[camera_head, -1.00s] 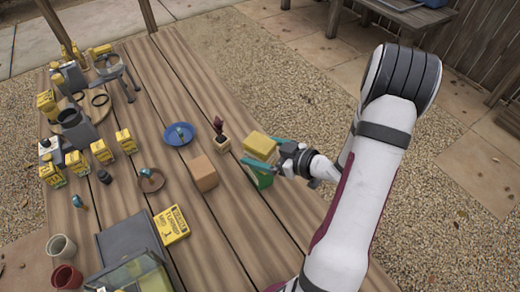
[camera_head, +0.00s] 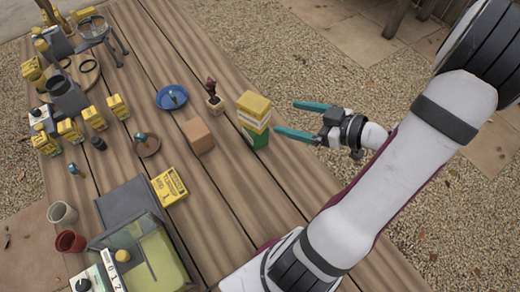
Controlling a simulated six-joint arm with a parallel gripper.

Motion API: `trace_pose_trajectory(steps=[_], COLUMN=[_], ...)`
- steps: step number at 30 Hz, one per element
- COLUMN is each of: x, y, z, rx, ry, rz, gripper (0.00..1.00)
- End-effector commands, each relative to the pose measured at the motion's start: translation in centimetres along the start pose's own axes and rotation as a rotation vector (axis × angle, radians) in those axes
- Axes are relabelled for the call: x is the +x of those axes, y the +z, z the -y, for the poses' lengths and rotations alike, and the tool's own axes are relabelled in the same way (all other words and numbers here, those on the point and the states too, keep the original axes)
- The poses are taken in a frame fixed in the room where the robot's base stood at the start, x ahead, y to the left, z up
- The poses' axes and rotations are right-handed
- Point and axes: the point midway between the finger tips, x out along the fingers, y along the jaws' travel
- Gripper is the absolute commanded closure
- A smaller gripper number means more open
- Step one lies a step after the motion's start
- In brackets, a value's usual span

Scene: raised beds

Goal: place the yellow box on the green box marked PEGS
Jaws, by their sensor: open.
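The yellow box (camera_head: 254,107) sits on top of the green box (camera_head: 256,137) near the right edge of the wooden table. The two look stacked and touching. Any PEGS marking on the green box is too small to read here. My gripper (camera_head: 297,120) is open and empty, to the right of the stack, with its teal fingers pointing left toward it. There is a visible gap between the fingertips and the yellow box.
A tan block (camera_head: 198,135) stands left of the stack, and a small potted plant (camera_head: 213,98) stands behind it. A blue plate (camera_head: 171,97) and a flat yellow box (camera_head: 168,187) lie farther left. Several small yellow boxes and a clear bin (camera_head: 145,255) fill the left side.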

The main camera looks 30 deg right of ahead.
Motion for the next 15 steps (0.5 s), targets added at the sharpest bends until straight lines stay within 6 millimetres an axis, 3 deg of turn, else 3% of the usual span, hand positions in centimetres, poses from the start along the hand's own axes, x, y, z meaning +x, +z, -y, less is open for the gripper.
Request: trace_pose_trajectory(steps=[2,6,8,11,14,15], x=[1.1,3.0,2.5,1.0,-0.5,-1.1], y=[-0.4,-3.0,-4.7,-6.1,-5.4,-5.1], z=[-1.7,-7.0,-7.5,-3.1,6.3,10.6], rx=[-0.016,-0.022,0.033,0.227,0.491,0.588], ry=[0.071,0.408,0.568,0.735,0.711,0.656], rz=[0.071,0.329,0.436,0.599,0.768,0.838], gripper=[0.08,0.08,0.08,0.08,0.08,0.08])
